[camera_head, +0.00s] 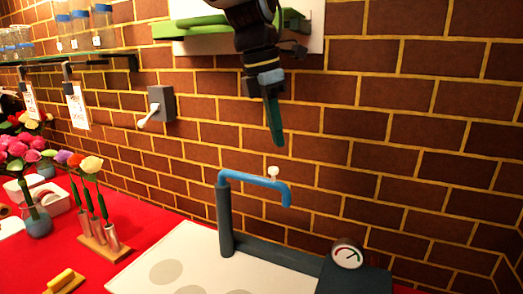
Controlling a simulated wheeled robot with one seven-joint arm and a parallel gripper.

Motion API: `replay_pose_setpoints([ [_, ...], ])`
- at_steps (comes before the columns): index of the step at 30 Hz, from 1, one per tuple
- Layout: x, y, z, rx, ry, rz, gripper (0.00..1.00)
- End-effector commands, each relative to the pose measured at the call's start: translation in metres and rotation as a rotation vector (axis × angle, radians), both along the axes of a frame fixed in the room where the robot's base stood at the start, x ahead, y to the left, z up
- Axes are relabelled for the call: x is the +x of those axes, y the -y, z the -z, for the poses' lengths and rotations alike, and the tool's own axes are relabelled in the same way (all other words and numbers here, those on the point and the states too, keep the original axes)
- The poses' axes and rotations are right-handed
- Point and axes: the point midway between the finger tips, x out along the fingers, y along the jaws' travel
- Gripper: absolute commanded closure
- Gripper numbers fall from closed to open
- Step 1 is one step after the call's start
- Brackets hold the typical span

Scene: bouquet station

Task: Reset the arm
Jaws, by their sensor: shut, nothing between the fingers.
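My gripper (275,122) hangs from the top middle of the head view, in front of the brick wall. Its fingers point down and look closed together, with nothing held. It is in the air above the blue faucet-like pipe (250,182), apart from it.
A dark stand with a round gauge (347,254) is at the bottom right, beside a white board (190,262) with grey circles. On the red table (95,275) at left are a wooden flower holder (100,246), a blue vase (38,224) and a yellow block (62,279). A lever switch (160,104) and a glass shelf (100,58) are on the wall.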

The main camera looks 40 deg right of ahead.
Motion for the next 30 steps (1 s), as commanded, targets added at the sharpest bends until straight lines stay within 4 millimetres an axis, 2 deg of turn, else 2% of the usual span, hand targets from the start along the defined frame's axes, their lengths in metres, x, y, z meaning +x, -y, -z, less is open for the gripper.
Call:
replay_pose_setpoints([
  [8, 0.001, -0.001, -0.002, 0.0, 0.003, 0.002, 1.0],
  [11, 0.015, -0.011, 0.005, 0.002, 0.02, 0.033, 1.0],
  [14, 0.046, -0.036, 0.022, 0.006, 0.064, 0.11, 1.0],
  [18, 0.098, -0.093, 0.054, 0.027, 0.15, 0.287, 1.0],
  [21, 0.127, -0.141, 0.077, 0.053, 0.206, 0.431, 1.0],
  [25, 0.151, -0.206, 0.106, 0.093, 0.265, 0.621, 1.0],
  [30, 0.161, -0.292, 0.141, 0.15, 0.312, 0.883, 1.0],
])
